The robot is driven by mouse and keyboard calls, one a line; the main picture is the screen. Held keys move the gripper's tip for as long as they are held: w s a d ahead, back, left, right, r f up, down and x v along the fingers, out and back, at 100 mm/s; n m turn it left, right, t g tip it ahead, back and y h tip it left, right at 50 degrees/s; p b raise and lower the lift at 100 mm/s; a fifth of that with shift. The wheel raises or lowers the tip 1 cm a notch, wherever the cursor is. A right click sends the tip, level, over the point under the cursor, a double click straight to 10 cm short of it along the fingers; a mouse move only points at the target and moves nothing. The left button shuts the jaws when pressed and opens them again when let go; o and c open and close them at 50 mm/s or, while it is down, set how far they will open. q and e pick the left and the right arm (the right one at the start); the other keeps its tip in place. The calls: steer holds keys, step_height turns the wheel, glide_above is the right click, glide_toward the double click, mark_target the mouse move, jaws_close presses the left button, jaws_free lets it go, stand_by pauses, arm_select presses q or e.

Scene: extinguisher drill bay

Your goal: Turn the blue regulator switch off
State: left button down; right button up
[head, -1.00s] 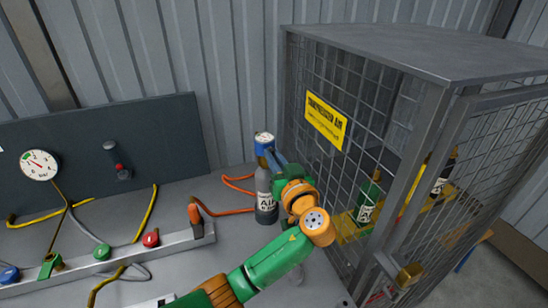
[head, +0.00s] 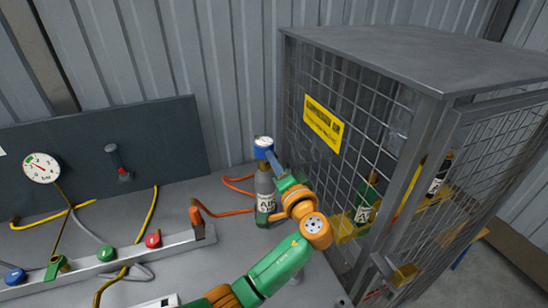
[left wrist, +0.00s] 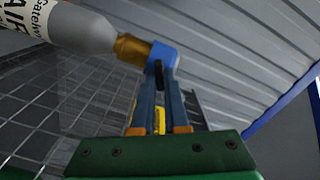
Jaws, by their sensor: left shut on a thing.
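The blue regulator (head: 263,147) with a small white dial sits on top of a grey bottle (head: 264,190) labelled AIR, standing on the bench by the wire cage. My left gripper (head: 272,160) reaches it from the front right, its fingers shut on the blue part. In the left wrist view the blue regulator (left wrist: 163,55) sits at the fingertips of the gripper (left wrist: 161,75), beside the brass neck of the bottle (left wrist: 80,28). The fingers hide part of the regulator, and its switch position cannot be told. My right gripper is not in view.
The wire cage (head: 400,60) stands close on the right, with a yellow sign and bottles inside. A rail (head: 110,262) with blue, green and red knobs lies left. A dark panel (head: 100,140) with a round gauge (head: 41,167) stands behind. Orange hose runs near the bottle.

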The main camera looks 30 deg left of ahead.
arm_select(q)
steer(key=m+p, duration=0.2)
steer(key=m, duration=0.3)
steer(key=shift+f+m, duration=0.1)
steer(key=shift+m, duration=0.3)
stand_by(0.4)
steer(key=c, duration=0.9)
jaws_free()
steer(key=b+v, duration=0.1)
steer(key=v, duration=0.6)
steer(key=shift+b, duration=0.4)
